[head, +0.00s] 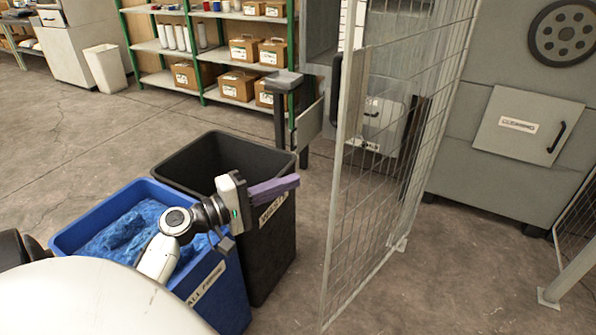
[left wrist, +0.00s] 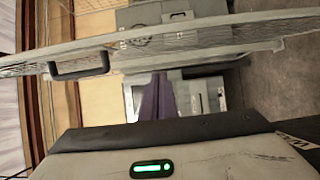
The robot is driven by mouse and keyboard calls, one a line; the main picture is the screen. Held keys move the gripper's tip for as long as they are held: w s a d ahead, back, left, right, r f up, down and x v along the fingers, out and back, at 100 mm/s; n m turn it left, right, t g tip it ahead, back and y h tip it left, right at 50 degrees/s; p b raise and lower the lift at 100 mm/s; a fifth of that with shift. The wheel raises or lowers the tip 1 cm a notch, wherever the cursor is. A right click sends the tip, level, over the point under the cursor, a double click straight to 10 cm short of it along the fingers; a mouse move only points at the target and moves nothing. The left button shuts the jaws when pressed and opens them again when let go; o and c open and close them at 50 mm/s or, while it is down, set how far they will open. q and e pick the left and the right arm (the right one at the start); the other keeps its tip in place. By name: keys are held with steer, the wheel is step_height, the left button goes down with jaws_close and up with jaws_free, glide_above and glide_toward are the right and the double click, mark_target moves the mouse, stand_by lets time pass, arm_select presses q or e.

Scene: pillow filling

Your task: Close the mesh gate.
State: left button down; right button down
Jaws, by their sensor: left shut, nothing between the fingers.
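The mesh gate (head: 334,190) stands upright right of centre in the head view, swung out at an angle from the grey machine. It has a light grey frame and wire mesh, with a black handle (head: 335,84) high on its near left edge. My left gripper (head: 294,181) has purple fingers, shut and empty, pointing right above the black bin. A gap shows between its fingertips and the gate frame. In the left wrist view the gate (left wrist: 200,48) runs across the picture beyond the purple fingers (left wrist: 158,90), with the handle (left wrist: 80,66) to the left. My right gripper is not in view.
A blue bin (head: 225,300) with blue filling and a black bin (head: 275,245) stand below my left arm. The grey machine (head: 470,180) with a labelled hatch (head: 515,125) stands behind the gate. Shelves with boxes (head: 238,86) stand at the back.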

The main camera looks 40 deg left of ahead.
arm_select(q)
steer(key=w+d+p, duration=0.2)
steer(key=w+d, duration=0.4)
steer(key=w, duration=0.1)
steer(key=shift+w+d, duration=0.15)
steer(key=shift+w, duration=0.15)
steer(key=shift+d, duration=0.1)
